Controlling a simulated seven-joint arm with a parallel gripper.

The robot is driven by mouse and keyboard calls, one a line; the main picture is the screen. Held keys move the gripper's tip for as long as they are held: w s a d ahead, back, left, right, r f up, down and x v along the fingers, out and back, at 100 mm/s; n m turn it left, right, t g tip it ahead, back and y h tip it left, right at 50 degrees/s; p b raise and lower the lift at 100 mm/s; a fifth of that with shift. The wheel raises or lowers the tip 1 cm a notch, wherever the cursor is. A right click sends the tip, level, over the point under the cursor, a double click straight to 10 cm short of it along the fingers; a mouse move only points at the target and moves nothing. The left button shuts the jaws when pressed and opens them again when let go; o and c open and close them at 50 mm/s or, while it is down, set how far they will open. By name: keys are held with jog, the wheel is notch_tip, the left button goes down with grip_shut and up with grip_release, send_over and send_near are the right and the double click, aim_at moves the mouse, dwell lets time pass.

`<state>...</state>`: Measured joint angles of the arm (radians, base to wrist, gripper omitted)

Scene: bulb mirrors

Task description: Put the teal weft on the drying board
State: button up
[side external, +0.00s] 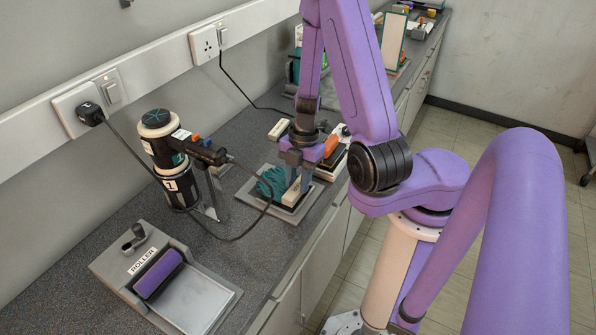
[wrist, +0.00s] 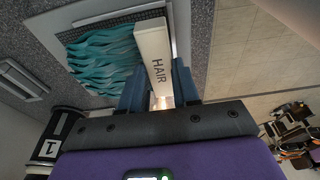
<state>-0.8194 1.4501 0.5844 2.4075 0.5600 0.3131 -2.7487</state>
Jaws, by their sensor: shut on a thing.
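The teal weft (side external: 271,183) has wavy teal hair and a white bar marked HAIR. It is over a grey flat board (side external: 248,199) with a pale rim near the counter's front edge; I cannot tell whether it touches the board. In the wrist view the teal hair (wrist: 103,58) spreads left of the white bar (wrist: 153,48), over the board. My gripper (side external: 296,178) points down and is shut on the white bar, with one finger on each side in the wrist view (wrist: 160,92). I cannot tell for certain which surface is the drying board.
A black cylinder device (side external: 180,183) on a stand, with a looping cord, stands left of the board. A ROLLER tray (side external: 190,298) with a purple roller lies nearer the camera. A small pale block (side external: 279,129) and a tray with an orange item (side external: 331,146) are behind.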

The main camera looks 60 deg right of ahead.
jog(key=shift+f, duration=0.35)
jog(key=shift+f, duration=0.6)
dwell(0.3)
jog(key=o, duration=1.5)
jog(key=shift+r, duration=0.1)
jog(key=shift+a+v, duration=0.25)
jog(key=shift+v, duration=0.85)
jog(key=shift+a+v, duration=0.2)
jog(key=shift+v, duration=0.95)
jog(key=shift+a+v, duration=0.25)
jog(key=shift+v, duration=0.85)
jog(key=shift+r, duration=0.15)
